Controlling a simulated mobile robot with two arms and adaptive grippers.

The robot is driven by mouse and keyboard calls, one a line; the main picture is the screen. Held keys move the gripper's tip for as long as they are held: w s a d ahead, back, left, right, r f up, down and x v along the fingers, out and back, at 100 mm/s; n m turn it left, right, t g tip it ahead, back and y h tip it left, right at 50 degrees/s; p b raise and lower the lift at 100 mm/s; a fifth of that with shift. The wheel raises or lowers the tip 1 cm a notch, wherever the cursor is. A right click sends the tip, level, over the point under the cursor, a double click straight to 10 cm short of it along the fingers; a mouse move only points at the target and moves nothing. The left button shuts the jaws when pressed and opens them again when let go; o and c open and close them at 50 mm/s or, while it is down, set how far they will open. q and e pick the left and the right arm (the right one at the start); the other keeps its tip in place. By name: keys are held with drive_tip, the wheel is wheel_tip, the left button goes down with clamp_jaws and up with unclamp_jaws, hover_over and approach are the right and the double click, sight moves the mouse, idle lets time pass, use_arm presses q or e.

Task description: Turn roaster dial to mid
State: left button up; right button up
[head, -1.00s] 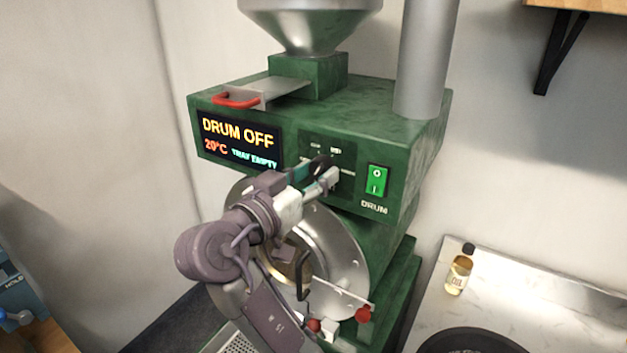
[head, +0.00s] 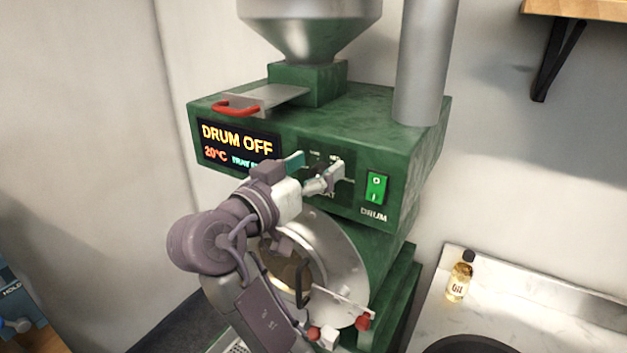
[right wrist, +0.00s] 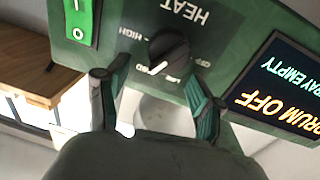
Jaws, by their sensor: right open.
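The roaster (head: 420,165) is green, and its panel carries a black heat dial. In the right wrist view the dial (right wrist: 168,50) appears upside down, its white pointer mark toward the lower left. HIGH is readable on its left and OFF on its right; the labels between are too small to read surely. My right gripper (head: 317,172) is open at the panel and hides much of the dial in the head view. In the right wrist view its fingers (right wrist: 148,84) stand apart, one to each side below the dial, with no clear contact. My left gripper is not in view.
The display (head: 237,142) reads DRUM OFF and 20°C. A green DRUM switch (head: 376,188) sits right of the dial. A red-handled slide (head: 237,108) is above, and the round drum front (head: 345,265) below. An oil bottle (head: 460,276) stands on the right counter.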

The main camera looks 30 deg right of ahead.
wheel_tip(320, 180, up, 7)
drive_tip(key=shift+r, duration=0.15)
drive_tip(key=shift+a, duration=0.1)
idle(0.6)
